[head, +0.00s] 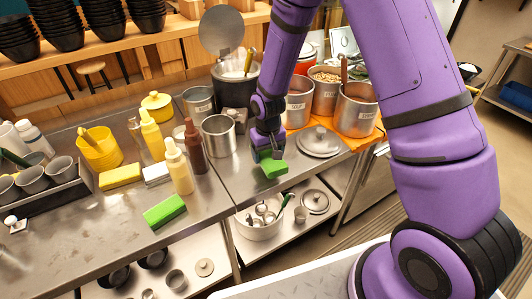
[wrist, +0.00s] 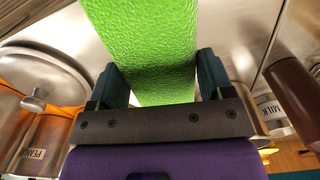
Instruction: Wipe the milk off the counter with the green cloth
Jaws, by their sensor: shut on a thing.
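My gripper (head: 266,150) is shut on a green, sponge-like block (head: 273,168), held over the right part of the steel counter. In the wrist view the same green block (wrist: 145,45) fills the space between the two fingers (wrist: 158,85). Its height above the counter is hard to tell. A second green block (head: 164,211) lies near the counter's front edge on the left. No thin cloth shows, and I cannot make out any spilled milk on the counter.
An empty steel pot (head: 218,137) and brown (head: 193,150) and cream (head: 177,170) bottles stand left of my gripper. A round metal lid (head: 319,142) lies to the right, before labelled pots (head: 356,110). A bowl of utensils (head: 262,220) sits on the shelf below.

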